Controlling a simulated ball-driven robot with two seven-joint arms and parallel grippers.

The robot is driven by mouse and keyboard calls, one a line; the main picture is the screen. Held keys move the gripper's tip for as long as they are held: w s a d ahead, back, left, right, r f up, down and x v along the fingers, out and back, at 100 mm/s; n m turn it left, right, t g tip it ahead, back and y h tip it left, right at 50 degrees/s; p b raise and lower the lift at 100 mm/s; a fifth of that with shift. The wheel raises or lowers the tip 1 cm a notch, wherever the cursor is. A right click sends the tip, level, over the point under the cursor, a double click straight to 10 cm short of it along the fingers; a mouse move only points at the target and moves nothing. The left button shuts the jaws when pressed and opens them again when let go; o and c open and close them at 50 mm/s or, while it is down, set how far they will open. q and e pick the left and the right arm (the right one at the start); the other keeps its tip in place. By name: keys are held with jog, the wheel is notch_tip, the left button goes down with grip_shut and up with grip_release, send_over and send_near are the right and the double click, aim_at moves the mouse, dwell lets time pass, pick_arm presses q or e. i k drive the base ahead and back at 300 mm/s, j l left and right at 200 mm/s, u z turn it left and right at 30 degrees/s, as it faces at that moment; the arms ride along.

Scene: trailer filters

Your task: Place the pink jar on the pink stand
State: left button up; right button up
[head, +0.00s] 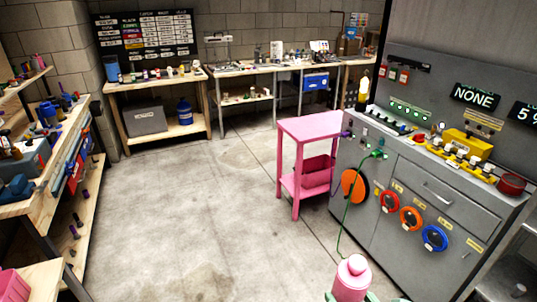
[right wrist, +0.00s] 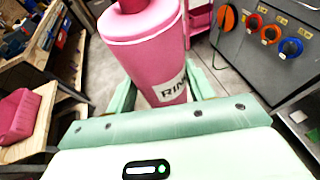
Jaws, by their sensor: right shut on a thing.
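The pink jar (head: 353,278) is at the bottom edge of the head view, right of the middle, with its lower part cut off. It also fills the middle of the right wrist view (right wrist: 148,55), upright or nearly so, with a pale label reading "RIN". My right gripper (head: 351,297) is shut around the jar's body, its green fingers on either side. The pink stand (head: 312,127) is a small two-shelf table farther off, beside the grey cabinet. Its top looks bare, and a pink bin (head: 318,170) sits on its lower shelf. My left gripper is out of view.
The grey cabinet (head: 408,185) with coloured round ports stands right of the stand, a green hose (head: 347,215) hanging at its front. A cluttered wooden bench (head: 25,195) runs along the left. Open concrete floor (head: 190,220) lies between them.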

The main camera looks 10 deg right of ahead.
aim_at(313, 123)
jog(key=i+z, duration=0.4)
jog(key=i, duration=1.5)
jog(key=i+l, duration=0.1)
jog(key=i, duration=1.05)
jog(key=i+u, duration=0.15)
jog(key=i, duration=0.95)
jog(key=l, duration=0.1)
